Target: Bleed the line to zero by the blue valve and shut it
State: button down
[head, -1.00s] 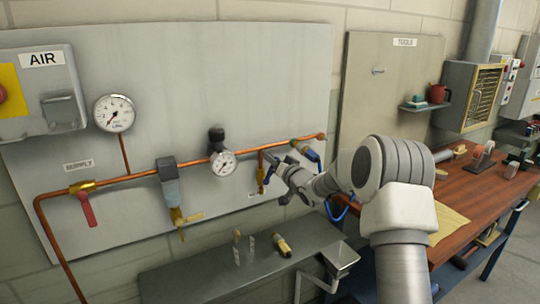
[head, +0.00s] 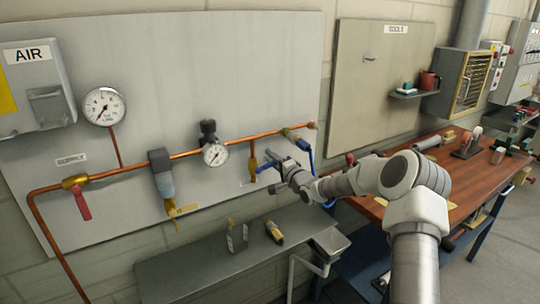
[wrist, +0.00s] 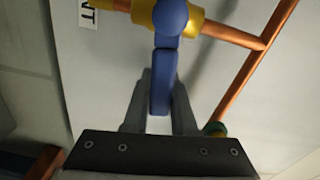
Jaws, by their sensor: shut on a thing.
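The blue valve (head: 267,166) sits on a short copper drop below the main pipe. In the wrist view, its blue handle (wrist: 161,85) runs between my two fingers, and the brass body (wrist: 183,16) is just beyond. My gripper (head: 277,167) is shut on the handle; its fingers also show in the wrist view (wrist: 159,95). The handle stands crosswise to the copper stub. The line gauge (head: 104,106) has its needle towards the lower left. The regulator gauge (head: 215,154) is small, and its reading is hard to tell.
The red-handled supply valve (head: 78,202) is at the left, its handle hanging down. A filter bowl (head: 163,178) hangs under the pipe. A blue hose fitting (head: 299,142) is just right of my gripper.

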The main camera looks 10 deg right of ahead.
jog(key=shift+f+m, duration=0.6)
jog(key=shift+m, duration=0.3)
jog(key=c, duration=0.7)
grip_release()
jog(key=shift+s, duration=0.1)
jog(key=v, duration=1.7)
jog(key=shift+s+d+b, duration=0.15)
jog(key=shift+b, duration=0.15)
